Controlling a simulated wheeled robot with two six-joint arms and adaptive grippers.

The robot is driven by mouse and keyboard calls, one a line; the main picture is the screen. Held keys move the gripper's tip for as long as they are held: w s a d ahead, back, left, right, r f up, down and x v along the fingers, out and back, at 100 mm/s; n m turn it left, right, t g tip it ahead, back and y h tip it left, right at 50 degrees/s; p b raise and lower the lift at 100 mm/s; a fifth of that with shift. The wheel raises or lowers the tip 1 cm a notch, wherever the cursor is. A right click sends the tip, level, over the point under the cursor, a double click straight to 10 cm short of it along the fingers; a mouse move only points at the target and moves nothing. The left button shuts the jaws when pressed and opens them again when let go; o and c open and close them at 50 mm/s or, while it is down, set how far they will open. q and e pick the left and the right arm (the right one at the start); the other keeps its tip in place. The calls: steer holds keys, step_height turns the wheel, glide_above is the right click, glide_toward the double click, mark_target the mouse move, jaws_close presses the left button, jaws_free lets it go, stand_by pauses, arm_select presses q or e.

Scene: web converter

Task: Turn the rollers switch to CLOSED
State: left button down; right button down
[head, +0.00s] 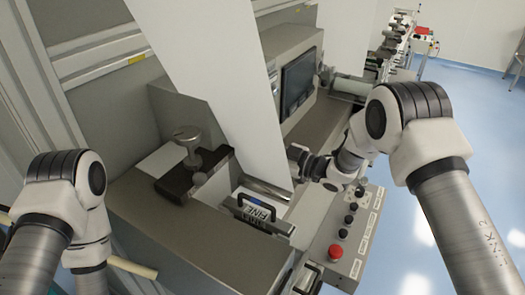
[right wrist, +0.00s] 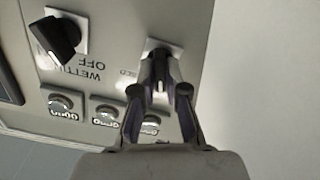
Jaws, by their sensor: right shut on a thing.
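The rollers switch (right wrist: 158,62) appears to be the dark knob on a pale square plate in the right wrist view. My right gripper (right wrist: 160,90) is shut on this knob, with one finger on each side. A white mark on the knob points down in the picture. An upside-down label beside the plate is partly hidden and shows only the letters "SED". In the head view my right arm reaches to the machine, and its fingers and the switch are hidden. My left arm is at the left edge, and its gripper is out of view.
A second dark knob (right wrist: 57,36) labelled WETTING OFF sits to the left on the panel, with several round buttons (right wrist: 60,103) below. In the head view a button box with a red button (head: 335,251) lies below my right wrist. A white web (head: 215,70) hangs close beside it.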

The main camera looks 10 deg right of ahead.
steer(key=m, duration=0.4)
steer(key=c, duration=1.2)
jaws_free()
steer(key=v, duration=1.2)
